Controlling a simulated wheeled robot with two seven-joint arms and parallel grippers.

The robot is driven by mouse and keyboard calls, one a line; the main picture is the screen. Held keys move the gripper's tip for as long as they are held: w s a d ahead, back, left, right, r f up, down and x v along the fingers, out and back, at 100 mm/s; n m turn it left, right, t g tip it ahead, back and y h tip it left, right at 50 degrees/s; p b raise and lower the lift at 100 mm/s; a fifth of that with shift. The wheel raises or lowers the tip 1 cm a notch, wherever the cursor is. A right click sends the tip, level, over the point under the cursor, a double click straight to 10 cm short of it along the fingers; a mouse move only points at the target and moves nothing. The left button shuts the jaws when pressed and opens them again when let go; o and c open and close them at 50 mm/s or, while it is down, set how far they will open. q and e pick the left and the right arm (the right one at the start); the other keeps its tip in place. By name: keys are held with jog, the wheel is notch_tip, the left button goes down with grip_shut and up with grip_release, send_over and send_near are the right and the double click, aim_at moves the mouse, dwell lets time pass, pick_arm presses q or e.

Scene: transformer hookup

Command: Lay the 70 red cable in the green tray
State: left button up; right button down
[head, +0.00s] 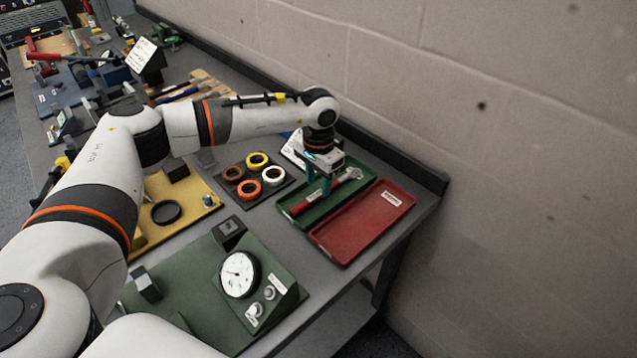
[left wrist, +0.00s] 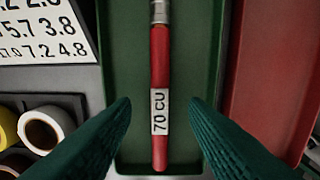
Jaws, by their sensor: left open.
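The red cable (head: 299,208) lies in the green tray (head: 330,208), with a metal lug at its far end. In the left wrist view the cable (left wrist: 160,60) runs lengthwise along the tray (left wrist: 121,100), and its white label reads "70 CU". My left gripper (head: 327,190) is above the tray. In the left wrist view its two teal fingers (left wrist: 160,120) are spread on either side of the cable's near end, apart from it. My right gripper is not in view.
A red tray (head: 362,222) stands beside the green tray at the table's right end. Several tape rolls (head: 252,189) sit on a dark mat to the left. A green panel with a round gauge (head: 240,274) is in front. The wall runs behind.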

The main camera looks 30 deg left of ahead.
pick_arm(q)
jog(key=shift+r+p, duration=0.9)
jog(key=shift+r, duration=1.3)
